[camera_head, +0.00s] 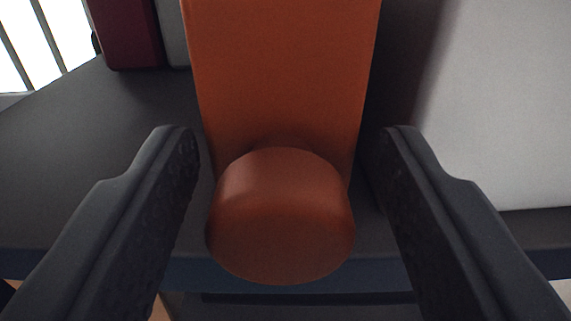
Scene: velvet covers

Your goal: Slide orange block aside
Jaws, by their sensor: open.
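The orange block (285,75) stands upright in the middle of the view, its top cut off by the frame edge. A rounded orange knob (281,215) sticks out from its lower front, toward the camera. My gripper (285,140) is open, with one dark finger on each side of the knob. Small gaps show between the fingers and the knob, so I see no clear contact. The lower end of the block is partly hidden behind the knob.
The block stands on a dark grey surface (70,150) with a blue front edge (290,272). A large pale grey block (500,110) stands close on the right. A dark red block (128,35) and a grey one (172,35) stand farther back left. The surface at left is clear.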

